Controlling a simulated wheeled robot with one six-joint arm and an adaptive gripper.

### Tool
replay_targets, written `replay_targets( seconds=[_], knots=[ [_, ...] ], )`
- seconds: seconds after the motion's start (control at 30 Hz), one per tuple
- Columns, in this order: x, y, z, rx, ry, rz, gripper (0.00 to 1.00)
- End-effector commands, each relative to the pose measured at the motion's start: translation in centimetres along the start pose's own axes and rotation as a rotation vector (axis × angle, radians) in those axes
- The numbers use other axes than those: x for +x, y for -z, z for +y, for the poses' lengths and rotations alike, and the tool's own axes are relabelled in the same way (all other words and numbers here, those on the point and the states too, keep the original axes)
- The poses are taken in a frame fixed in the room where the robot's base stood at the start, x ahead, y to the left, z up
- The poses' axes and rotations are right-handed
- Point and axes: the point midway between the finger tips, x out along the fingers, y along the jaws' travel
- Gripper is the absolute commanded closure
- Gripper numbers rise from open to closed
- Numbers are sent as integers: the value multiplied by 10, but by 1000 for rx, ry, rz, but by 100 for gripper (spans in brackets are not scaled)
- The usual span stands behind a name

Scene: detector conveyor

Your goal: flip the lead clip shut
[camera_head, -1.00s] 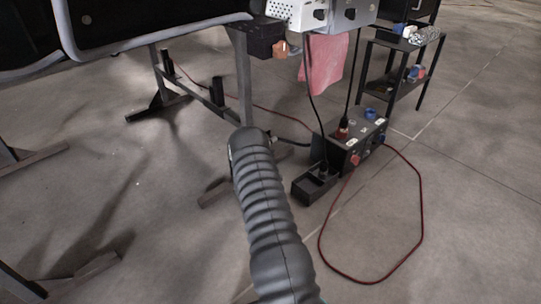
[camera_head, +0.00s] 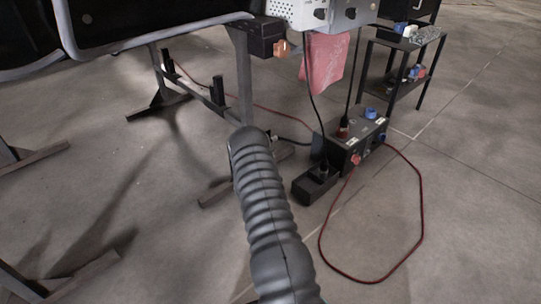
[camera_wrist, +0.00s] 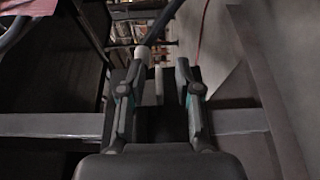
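My gripper (camera_wrist: 161,72) shows in the wrist view with its two fingers apart. A narrow pale strip (camera_wrist: 159,86) shows between the fingers, and I see nothing clearly held. A dark tube with a pale end (camera_wrist: 142,53) appears at the left fingertip; I cannot tell whether it touches. I cannot make out the lead clip for certain in either view. In the head view an orange piece (camera_head: 281,48) sits on a black box (camera_head: 259,39) under the conveyor's edge. The gripper itself does not show in the head view.
A black socket box (camera_head: 352,143) and a smaller black block (camera_head: 315,187) stand on the floor. A red cable (camera_head: 421,205) loops to their right. A pink cloth (camera_head: 325,60) hangs above. A black shelf (camera_head: 400,93) stands behind. Open floor lies at right.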

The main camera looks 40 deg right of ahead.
Motion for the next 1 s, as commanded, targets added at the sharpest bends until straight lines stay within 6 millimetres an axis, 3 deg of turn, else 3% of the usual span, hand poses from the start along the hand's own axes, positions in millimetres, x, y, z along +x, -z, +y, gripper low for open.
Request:
replay_targets(
  seconds=[0.6,1.0],
  knots=[
    [-102,0,0,-1,1,1,67],
    [-116,-1,0,0,0,-1,67]
  ],
)
